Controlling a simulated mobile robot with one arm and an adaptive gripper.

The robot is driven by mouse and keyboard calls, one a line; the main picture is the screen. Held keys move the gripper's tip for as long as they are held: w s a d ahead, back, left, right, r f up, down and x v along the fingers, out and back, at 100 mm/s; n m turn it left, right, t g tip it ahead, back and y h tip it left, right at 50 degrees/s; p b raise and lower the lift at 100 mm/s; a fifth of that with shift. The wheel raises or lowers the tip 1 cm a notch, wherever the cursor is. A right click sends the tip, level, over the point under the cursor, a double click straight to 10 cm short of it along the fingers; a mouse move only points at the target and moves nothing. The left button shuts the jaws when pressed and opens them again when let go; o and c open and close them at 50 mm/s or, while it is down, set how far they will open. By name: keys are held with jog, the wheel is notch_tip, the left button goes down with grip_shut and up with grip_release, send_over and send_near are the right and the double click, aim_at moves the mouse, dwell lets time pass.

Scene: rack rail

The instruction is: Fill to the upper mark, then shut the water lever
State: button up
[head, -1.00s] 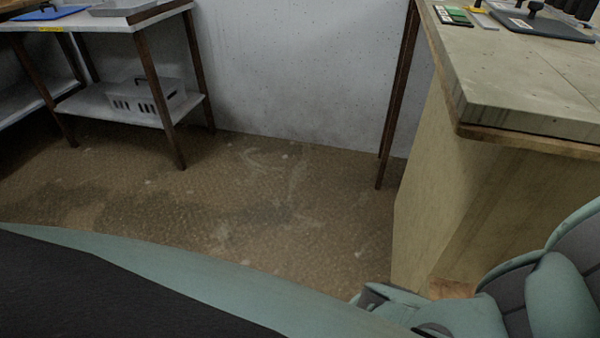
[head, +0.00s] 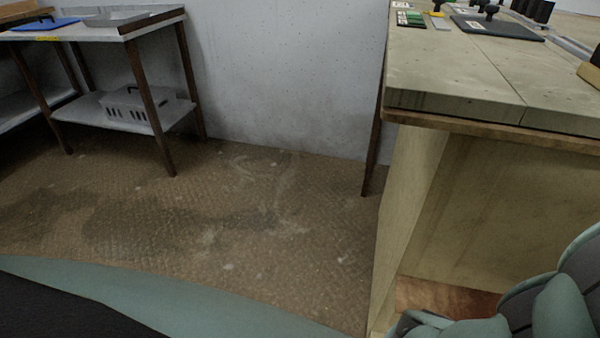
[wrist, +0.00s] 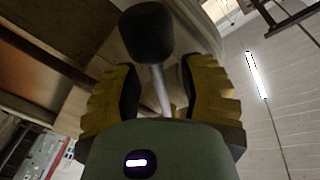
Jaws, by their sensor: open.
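I see no water lever, upper mark or vessel that I can make out in either view. My gripper (wrist: 158,95) shows in the wrist view with its yellow, dark-padded fingers spread apart. It is open, and I see nothing gripped in it. A dark rounded shape on a pale rod shows at the fingers; it may be part of my own body, and I cannot tell. In the head view my gripper is out of sight.
Brown floor (head: 230,220) between is clear.

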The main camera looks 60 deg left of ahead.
jog(key=shift+c, duration=0.2)
grip_shut()
dwell(0.3)
jog(key=shift+s+f, duration=0.1)
jog(key=shift+f, duration=0.05)
jog(key=shift+s+d+f+n, duration=0.15)
jog(key=shift+s+f+n, duration=0.1)
jog(key=shift+n, duration=0.45)
jog(key=shift+s+d+f+n+t+h+b, duration=0.25)
jog(key=shift+s+d+n+b, duration=0.25)
jog(key=shift+n, duration=0.65)
jog(key=shift+s+d+f+n+t+h+b, duration=0.15)
jog(key=shift+s+d+n+t+b, duration=0.35)
jog(key=shift+n, duration=0.7)
jog(key=shift+s+d+f+n+t+h+b, duration=0.2)
jog(key=shift+s+d+n+b, duration=0.35)
jog(key=shift+n, duration=0.6)
jog(key=shift+s, duration=0.1)
jog(key=shift+r, duration=0.1)
